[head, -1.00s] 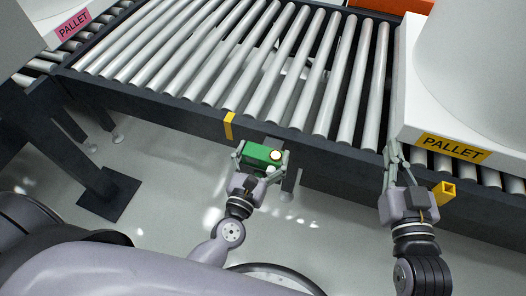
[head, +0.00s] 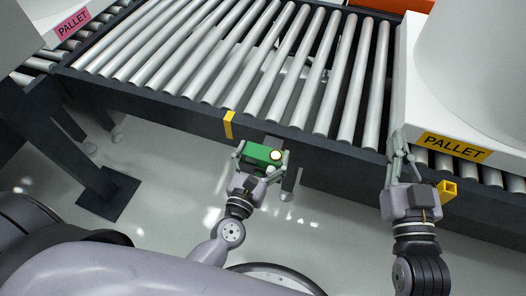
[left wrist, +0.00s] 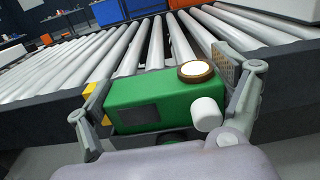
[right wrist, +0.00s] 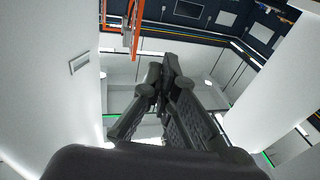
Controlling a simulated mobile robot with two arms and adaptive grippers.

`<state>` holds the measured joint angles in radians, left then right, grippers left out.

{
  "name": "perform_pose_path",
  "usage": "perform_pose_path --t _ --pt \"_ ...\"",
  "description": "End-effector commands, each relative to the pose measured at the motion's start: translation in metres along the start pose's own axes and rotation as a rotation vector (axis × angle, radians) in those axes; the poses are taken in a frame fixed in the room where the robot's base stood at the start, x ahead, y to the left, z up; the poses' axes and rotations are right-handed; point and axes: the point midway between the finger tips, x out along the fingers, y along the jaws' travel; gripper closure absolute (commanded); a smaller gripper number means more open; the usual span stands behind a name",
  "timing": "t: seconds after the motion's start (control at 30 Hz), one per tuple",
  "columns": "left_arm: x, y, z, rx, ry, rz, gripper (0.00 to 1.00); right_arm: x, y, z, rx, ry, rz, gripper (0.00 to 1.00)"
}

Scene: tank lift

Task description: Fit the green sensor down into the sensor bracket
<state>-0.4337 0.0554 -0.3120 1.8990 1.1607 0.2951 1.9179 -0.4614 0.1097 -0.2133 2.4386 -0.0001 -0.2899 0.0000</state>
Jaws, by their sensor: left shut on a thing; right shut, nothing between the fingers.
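The green sensor (head: 258,157) is a box with a round, lit amber-rimmed lens and a white knob. My left gripper (head: 262,160) is shut on it, with one finger at each end, just in front of the conveyor's side rail. The sensor also fills the middle of the left wrist view (left wrist: 150,105). A dark grey plate (head: 276,143) on the rail just behind the sensor may be the sensor bracket; the sensor partly hides it, and I cannot tell whether they touch. My right gripper (head: 400,146) is shut and empty beside the white pallet at the right; its fingers meet in the right wrist view (right wrist: 166,62).
The roller conveyor (head: 230,60) runs across the back, with a yellow mark (head: 229,125) on its rail. A white pallet (head: 408,105) with a yellow label carries a large white tank (head: 475,70). A yellow square tube (head: 446,189) sticks out beside my right gripper. Open floor lies in front.

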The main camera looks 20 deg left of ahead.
Motion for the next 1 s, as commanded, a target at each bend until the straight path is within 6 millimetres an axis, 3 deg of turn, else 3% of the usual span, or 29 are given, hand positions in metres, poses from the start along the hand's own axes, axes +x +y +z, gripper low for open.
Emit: perform_pose_path --t 0.4,0.43,0.6,1.0 --pt "0.000 0.000 -0.002 0.000 -0.001 0.000 0.45 0.000 -0.001 -0.010 0.002 0.057 -0.003 1.00" --pt "0.000 0.000 -0.002 0.000 -0.001 0.000 0.11 0.001 -0.002 -0.011 0.001 0.061 -0.003 1.00" --pt "0.000 0.000 -0.002 0.000 -0.001 0.000 0.00 0.001 -0.002 -0.011 0.001 0.059 -0.004 1.00" --pt "-0.005 0.000 -0.003 0.001 0.002 -0.001 0.00 0.002 -0.002 -0.010 0.002 0.055 -0.004 1.00"
